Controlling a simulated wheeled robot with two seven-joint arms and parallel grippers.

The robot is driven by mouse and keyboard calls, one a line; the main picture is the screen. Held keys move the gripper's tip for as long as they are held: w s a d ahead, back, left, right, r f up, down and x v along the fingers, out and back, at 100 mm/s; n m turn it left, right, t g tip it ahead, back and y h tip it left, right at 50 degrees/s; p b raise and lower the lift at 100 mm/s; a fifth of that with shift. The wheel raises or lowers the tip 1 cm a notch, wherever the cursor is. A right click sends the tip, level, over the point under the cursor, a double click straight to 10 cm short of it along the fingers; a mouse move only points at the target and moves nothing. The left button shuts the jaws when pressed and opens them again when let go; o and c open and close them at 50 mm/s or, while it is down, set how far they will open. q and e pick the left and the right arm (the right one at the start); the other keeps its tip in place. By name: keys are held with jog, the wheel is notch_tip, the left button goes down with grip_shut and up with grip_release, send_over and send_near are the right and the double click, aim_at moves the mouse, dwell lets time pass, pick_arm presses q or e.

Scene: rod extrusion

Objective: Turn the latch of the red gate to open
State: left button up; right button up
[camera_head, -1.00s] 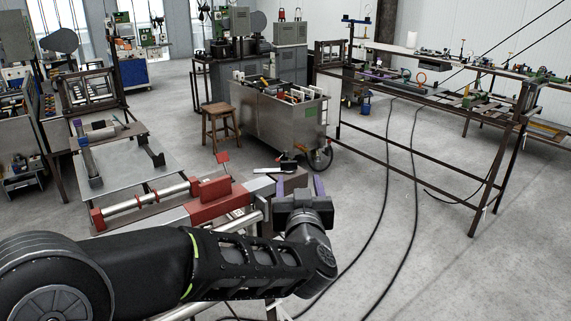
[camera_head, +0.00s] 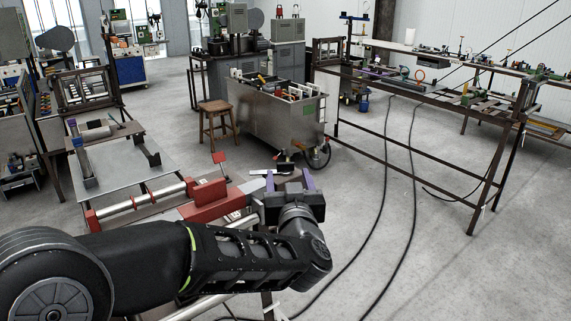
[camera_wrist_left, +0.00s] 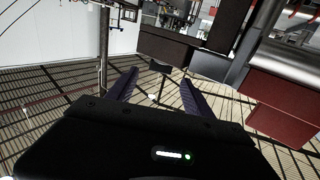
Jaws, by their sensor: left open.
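The red gate assembly (camera_head: 208,193) lies on a low frame at the left centre of the head view, with a small red plate (camera_head: 219,157) standing up from it. My left gripper (camera_head: 283,177) is at its right end, with its purple fingers apart. In the left wrist view the left gripper (camera_wrist_left: 158,82) is open, and a small dark piece (camera_wrist_left: 160,67) shows between and just beyond the fingertips. I cannot tell for sure that this piece is the latch. A red block (camera_wrist_left: 285,100) is at the right of that view. My right gripper is not in view.
A metal cart (camera_head: 280,118) on wheels and a wooden stool (camera_head: 218,120) stand behind the red assembly. A long workbench frame (camera_head: 420,150) is at the right. Black cables (camera_head: 388,200) lie on the floor, and the floor at the lower right is clear.

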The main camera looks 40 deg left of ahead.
aim_at(286, 166)
pick_arm(q)
jog(key=p+x, duration=0.1)
jog(key=x, duration=0.5)
jog(key=shift+w+a, duration=0.25)
jog(key=shift+a, duration=0.05)
jog(key=shift+c, duration=0.6)
grip_shut()
